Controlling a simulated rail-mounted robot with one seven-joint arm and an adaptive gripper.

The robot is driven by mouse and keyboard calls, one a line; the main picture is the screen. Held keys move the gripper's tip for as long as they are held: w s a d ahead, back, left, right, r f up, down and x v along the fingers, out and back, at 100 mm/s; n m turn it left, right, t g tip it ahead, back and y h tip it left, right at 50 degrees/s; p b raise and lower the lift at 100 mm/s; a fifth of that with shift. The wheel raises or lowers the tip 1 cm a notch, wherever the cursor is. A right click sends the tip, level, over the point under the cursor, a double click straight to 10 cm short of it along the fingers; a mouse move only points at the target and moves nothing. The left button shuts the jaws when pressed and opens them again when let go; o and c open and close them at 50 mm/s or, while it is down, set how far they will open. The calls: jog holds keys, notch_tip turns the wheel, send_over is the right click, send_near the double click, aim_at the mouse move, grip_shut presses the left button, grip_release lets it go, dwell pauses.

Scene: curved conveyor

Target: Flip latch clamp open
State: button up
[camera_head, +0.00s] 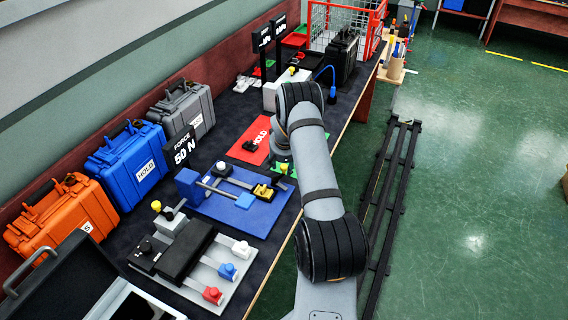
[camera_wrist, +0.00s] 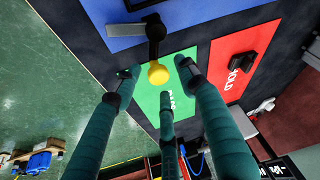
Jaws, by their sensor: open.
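In the wrist view, a dark latch lever (camera_wrist: 150,32) ends in a yellow knob (camera_wrist: 158,73). It reaches from the blue plate (camera_wrist: 208,12) over the edge of a green mat (camera_wrist: 150,103). My gripper (camera_wrist: 157,80) has its teal fingers spread open around the yellow knob; I cannot tell whether any finger touches it. In the head view, the yellow knob (camera_head: 284,168) shows just left of my arm, beside a yellow clamp part (camera_head: 262,191) on the blue plate (camera_head: 235,215).
A red HOLD mat (camera_head: 250,142) with a small black object lies beyond the plate. A grey fixture board (camera_head: 225,290) with knobs stands nearer. Orange (camera_head: 65,215), blue (camera_head: 130,165) and grey cases line the wall. A black rail (camera_head: 395,190) runs along the floor.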

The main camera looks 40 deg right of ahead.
jog(key=shift+d+f, duration=0.1)
jog(key=shift+f, duration=0.15)
jog(key=shift+c, duration=0.7)
jog(key=shift+w+r, duration=0.1)
grip_shut()
